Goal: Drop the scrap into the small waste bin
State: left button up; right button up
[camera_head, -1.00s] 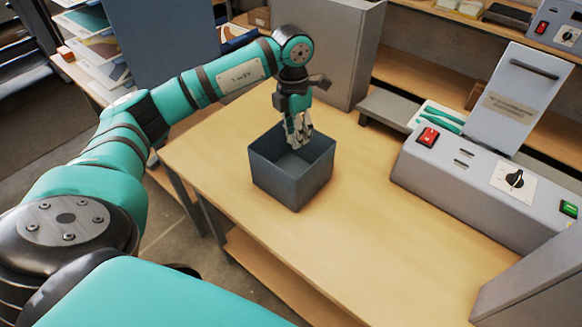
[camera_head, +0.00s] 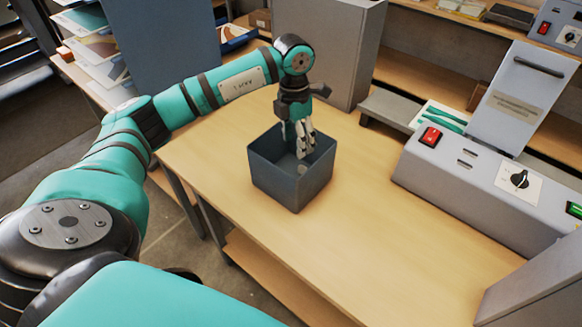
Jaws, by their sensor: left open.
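The small waste bin (camera_head: 292,186) is a dark grey, open-topped square box standing upright on the wooden table. My left gripper (camera_head: 305,152) points down at the bin's mouth, with its fingertips over or just inside the opening. It is open. A small pale patch (camera_head: 302,169) shows inside the bin below the fingers; it may be the scrap, but it is too small to be sure. My right gripper is not in view.
The wooden table (camera_head: 400,240) is clear in front and to the right of the bin. A grey laminator (camera_head: 480,178) with a red switch stands at the right. A tall grey cabinet (camera_head: 335,50) stands behind the bin.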

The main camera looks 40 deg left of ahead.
pick_arm(q)
notch_tip(320, 180, up, 12)
jog(key=shift+w+a, duration=0.15)
jog(key=shift+a, duration=0.25)
jog(key=shift+f, duration=0.1)
dwell(0.3)
